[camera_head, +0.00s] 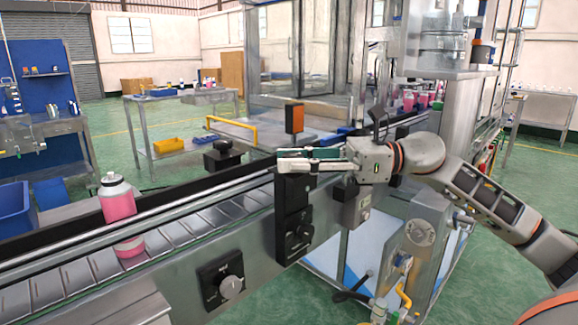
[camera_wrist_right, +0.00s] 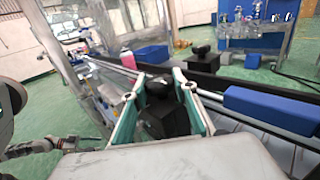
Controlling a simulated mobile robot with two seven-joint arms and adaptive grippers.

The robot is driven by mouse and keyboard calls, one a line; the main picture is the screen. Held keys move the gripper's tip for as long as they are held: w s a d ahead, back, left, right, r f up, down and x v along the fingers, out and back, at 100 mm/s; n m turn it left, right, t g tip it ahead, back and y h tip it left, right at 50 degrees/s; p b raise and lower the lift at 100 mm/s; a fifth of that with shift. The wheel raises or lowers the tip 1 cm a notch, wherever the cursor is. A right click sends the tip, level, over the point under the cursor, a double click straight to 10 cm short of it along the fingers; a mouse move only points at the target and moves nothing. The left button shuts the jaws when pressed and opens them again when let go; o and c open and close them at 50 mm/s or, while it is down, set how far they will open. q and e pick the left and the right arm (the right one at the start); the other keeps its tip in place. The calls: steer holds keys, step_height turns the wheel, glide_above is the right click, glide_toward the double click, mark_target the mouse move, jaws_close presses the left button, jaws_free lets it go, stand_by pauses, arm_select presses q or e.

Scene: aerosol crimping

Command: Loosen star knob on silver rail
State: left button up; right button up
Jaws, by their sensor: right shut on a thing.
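My right gripper (camera_head: 284,160) reaches in from the right over the near side of the conveyor, fingers pointing left. In the right wrist view, its two teal-lined fingers (camera_wrist_right: 157,98) stand on either side of a black knob (camera_wrist_right: 158,87) on a black bracket block (camera_wrist_right: 163,118). The fingers are shut on this knob, at the silver rail (camera_wrist_right: 120,68). In the head view the gripper hides the knob, above a black upright bracket (camera_head: 293,205). A grey arm end, probably my left gripper (camera_wrist_right: 38,147), shows small in the right wrist view; its fingers are unclear.
A pink bottle (camera_head: 117,200) stands on the conveyor at left. An orange-faced sensor (camera_head: 294,118) rises just behind the gripper. A black panel with a dial (camera_head: 222,281) is on the conveyor's near side.

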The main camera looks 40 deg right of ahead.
steer(key=shift+r, duration=0.1)
steer(key=o, duration=1.1)
steer(key=shift+v, duration=6)
